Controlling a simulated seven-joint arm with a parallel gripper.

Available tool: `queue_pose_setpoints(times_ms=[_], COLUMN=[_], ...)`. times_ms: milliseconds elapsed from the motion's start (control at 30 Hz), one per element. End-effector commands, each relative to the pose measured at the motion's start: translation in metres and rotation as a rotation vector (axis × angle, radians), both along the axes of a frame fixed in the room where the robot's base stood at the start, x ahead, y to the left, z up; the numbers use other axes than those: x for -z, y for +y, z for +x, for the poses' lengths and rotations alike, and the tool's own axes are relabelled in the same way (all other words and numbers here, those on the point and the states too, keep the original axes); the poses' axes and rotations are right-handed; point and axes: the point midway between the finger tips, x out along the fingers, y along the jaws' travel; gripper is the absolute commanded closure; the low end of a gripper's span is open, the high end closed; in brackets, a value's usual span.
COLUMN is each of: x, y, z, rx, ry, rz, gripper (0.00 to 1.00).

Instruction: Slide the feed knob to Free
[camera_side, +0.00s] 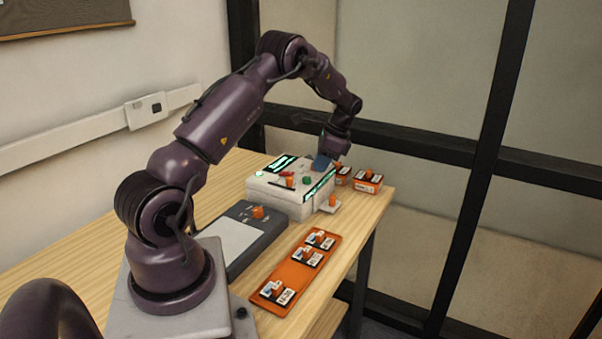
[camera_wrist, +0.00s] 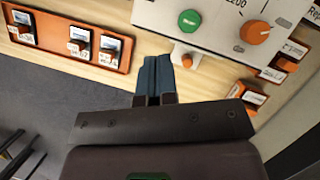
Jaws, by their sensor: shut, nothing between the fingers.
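The pale machine (camera_side: 281,199) stands on the table, with green and red controls and lit displays on top. An orange knob (camera_side: 290,182) sits by a dark slot on its top. Another orange knob (camera_side: 333,200) is on a small pale tab at its front, also in the wrist view (camera_wrist: 187,61). The wrist view also shows a round orange dial (camera_wrist: 257,33) and a green button (camera_wrist: 189,20). I cannot read any Feed or Free label, so I cannot tell which is the feed knob. My gripper (camera_side: 318,170) is shut and empty over the machine's right part; its blue fingers (camera_wrist: 157,60) hide some of the top.
A dark device (camera_side: 218,250) with a pale pad and orange knob (camera_side: 258,212) stands left of the machine. An orange tray (camera_side: 310,279) with several labelled pieces lies in front. Small orange boxes (camera_side: 368,182) stand behind the machine to the right. Bare wood separates tray and device.

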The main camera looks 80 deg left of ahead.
Motion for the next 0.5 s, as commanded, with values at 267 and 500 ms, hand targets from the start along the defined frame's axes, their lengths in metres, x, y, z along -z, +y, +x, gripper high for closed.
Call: queue_pose_setpoints(times_ms=[267, 500], x=[0.030, 0.030], y=[0.010, 0.016], z=[-0.031, -0.048], rx=[-0.005, -0.001], ry=[0.000, -0.001], rz=[0.001, 0.001], gripper=[1.00, 1.00])
